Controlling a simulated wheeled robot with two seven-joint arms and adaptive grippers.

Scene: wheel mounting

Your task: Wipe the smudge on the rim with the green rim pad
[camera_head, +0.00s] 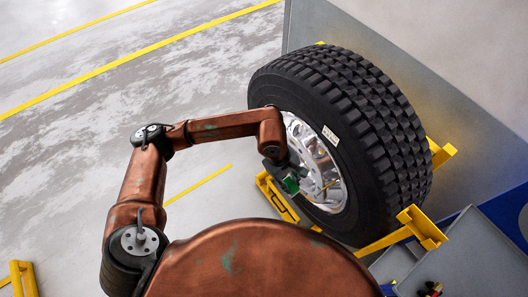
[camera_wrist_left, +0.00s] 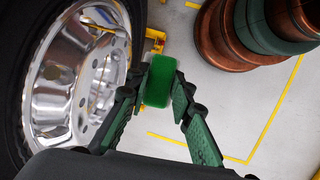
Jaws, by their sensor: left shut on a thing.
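The wheel is a large black tyre (camera_head: 345,120) around a shiny metal rim (camera_head: 318,165), standing upright on a yellow stand. The rim (camera_wrist_left: 55,85) also fills the left of the left wrist view. My left gripper (camera_head: 285,178) is in front of the rim. In the left wrist view my left gripper (camera_wrist_left: 158,88) is shut on the green rim pad (camera_wrist_left: 158,82). The pad also shows as a small green patch (camera_head: 291,185) in the head view. The pad looks apart from the rim face in the wrist view. I cannot make out the smudge clearly. My right gripper is not in view.
The yellow stand (camera_head: 415,230) has arms around the tyre's lower part. A grey wall (camera_head: 460,110) is behind the wheel. A grey surface with small coloured items (camera_head: 430,288) is at the lower right. Open floor lies to the left.

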